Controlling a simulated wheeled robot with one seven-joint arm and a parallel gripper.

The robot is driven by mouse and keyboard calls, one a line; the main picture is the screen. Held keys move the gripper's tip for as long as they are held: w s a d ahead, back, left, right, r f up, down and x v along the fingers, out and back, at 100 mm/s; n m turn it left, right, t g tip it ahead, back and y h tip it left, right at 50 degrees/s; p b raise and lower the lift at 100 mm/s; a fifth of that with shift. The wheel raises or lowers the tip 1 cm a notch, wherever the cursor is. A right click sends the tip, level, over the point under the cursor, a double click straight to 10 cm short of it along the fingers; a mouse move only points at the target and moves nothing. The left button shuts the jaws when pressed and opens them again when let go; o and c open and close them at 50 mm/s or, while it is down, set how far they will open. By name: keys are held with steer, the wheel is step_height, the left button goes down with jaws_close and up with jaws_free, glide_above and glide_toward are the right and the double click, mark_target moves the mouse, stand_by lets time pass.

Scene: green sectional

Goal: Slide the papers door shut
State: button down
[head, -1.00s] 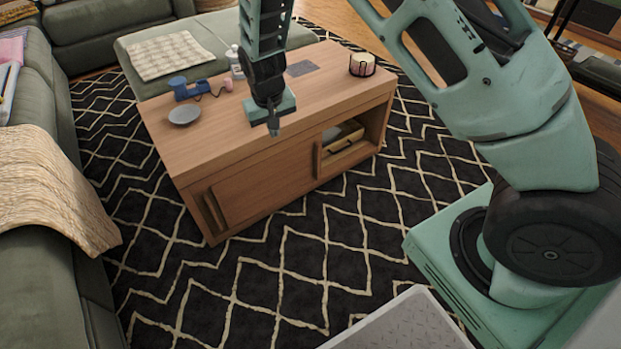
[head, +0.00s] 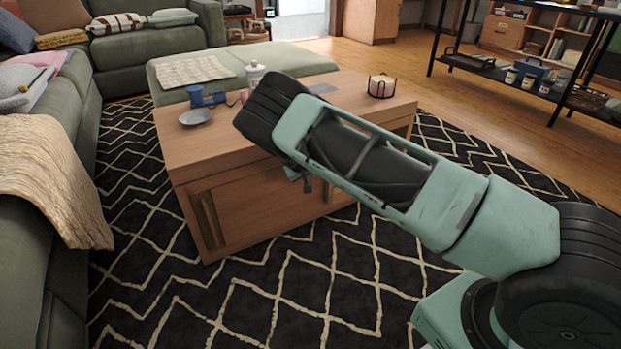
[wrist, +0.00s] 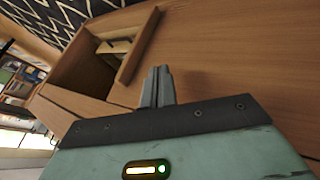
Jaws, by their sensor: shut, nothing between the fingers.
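The wooden coffee table (head: 285,125) has sliding door panels (head: 262,200) along its front. A vertical handle bar (head: 210,220) shows at the left end in the head view. In the wrist view, another wooden handle bar (wrist: 138,46) runs along the edge of an open compartment (wrist: 82,72). A pale tray or box (wrist: 112,48) lies inside it; I cannot make out papers. My gripper (wrist: 157,86) is shut and empty, close to the wooden front and beside that bar; contact cannot be told. In the head view my arm hides most of the gripper and the compartment.
On the tabletop are a grey dish (head: 196,117), a blue object (head: 206,98), a white bottle (head: 254,73) and a candle holder (head: 382,86). A green sofa (head: 40,240) stands at left, a dark shelf rack (head: 530,85) at right. Patterned rug (head: 270,300) is clear in front.

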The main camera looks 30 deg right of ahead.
steer(key=w+d+f+b, duration=0.2)
steer(key=d+f+b, duration=0.3)
steer(key=d, duration=0.2)
steer(key=shift+w, duration=0.3)
